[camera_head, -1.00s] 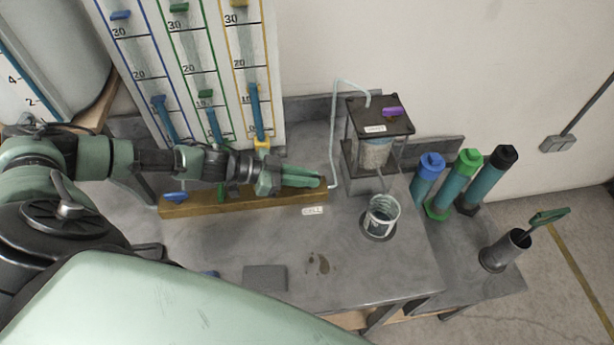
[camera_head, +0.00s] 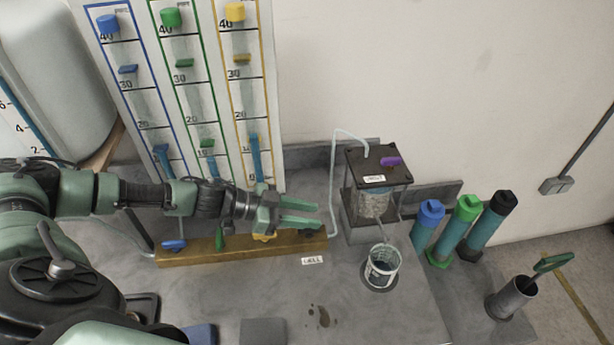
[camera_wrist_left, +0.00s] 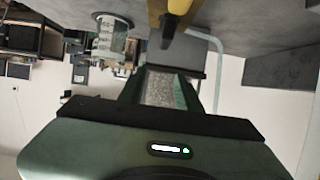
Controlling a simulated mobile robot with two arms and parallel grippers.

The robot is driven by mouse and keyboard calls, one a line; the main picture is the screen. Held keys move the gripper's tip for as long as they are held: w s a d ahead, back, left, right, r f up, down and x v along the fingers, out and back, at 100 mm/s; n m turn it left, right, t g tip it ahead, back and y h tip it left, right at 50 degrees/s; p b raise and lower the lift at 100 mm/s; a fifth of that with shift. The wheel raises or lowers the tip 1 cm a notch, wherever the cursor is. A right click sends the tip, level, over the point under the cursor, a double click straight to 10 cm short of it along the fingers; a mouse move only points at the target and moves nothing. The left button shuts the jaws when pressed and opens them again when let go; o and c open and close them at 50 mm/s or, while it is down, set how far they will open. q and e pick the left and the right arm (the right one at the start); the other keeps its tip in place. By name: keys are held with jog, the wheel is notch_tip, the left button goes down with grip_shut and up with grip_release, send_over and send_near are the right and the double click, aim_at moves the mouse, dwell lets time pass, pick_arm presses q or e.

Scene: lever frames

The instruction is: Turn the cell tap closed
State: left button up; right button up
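The brass manifold bar (camera_head: 210,251) lies along the bench below the column panel. Its blue (camera_head: 174,245), green (camera_head: 220,240) and yellow (camera_head: 264,237) tap handles show, the yellow one partly behind my gripper. A small dark part, which looks like the cell tap (camera_head: 313,234), sits at the bar's right end above the CELL label (camera_head: 312,259). In the left wrist view a dark handle (camera_wrist_left: 168,36) shows at the end of the yellow bar. My left gripper (camera_head: 318,217) is open and empty, its fingers over the bar's right end. My right gripper is out of view.
The cell box (camera_head: 378,165) with a purple piece on its lid stands right of the bar. A beaker (camera_head: 382,267) stands in front of it. Capped tubes (camera_head: 458,230) and a dark cup (camera_head: 511,297) are further right. Bench in front of the bar is mostly clear.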

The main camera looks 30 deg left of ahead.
pick_arm(q)
notch_tip(320, 180, up, 15)
jog(key=p, duration=0.3)
jog(key=shift+r+p, duration=0.15)
jog(key=shift+p, duration=0.25)
